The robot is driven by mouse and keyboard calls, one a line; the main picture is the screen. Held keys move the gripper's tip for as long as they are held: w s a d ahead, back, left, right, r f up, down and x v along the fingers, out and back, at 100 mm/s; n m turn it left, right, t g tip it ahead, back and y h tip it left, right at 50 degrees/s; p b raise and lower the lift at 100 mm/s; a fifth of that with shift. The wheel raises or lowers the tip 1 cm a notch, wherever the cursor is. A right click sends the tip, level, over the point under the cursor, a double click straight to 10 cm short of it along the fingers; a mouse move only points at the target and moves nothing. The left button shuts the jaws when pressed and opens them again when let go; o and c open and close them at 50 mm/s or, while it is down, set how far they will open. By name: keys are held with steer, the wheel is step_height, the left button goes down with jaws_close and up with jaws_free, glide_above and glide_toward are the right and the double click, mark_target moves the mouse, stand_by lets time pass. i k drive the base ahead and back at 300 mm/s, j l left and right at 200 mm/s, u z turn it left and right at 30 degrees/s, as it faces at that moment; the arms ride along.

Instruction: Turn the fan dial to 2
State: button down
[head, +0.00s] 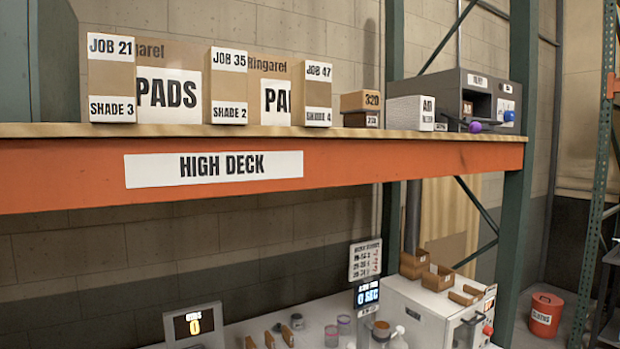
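No dial marked as the fan dial can be read in the head view. A dark grey machine (457,82) stands on the shelf at the right, with small unreadable labels and a blue knob (509,116) on its front. A purple round thing (475,127) is at its lower front. Below, a white cabinet (412,309) has a red knob (488,330) at its right front. The settings of these knobs are too small to tell. My gripper is not in view.
The orange shelf beam, HIGH DECK (330,163), crosses the view, with job boxes (227,85) above. The lower bench (255,325) carries a display reading 0 (194,323), a 0 SEC screen (367,295) and jars. A green post (519,190) stands right; an orange CLOTHS bin (545,315) is beyond.

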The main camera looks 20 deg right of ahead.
mark_target(510, 115)
steer(key=z, duration=1.45)
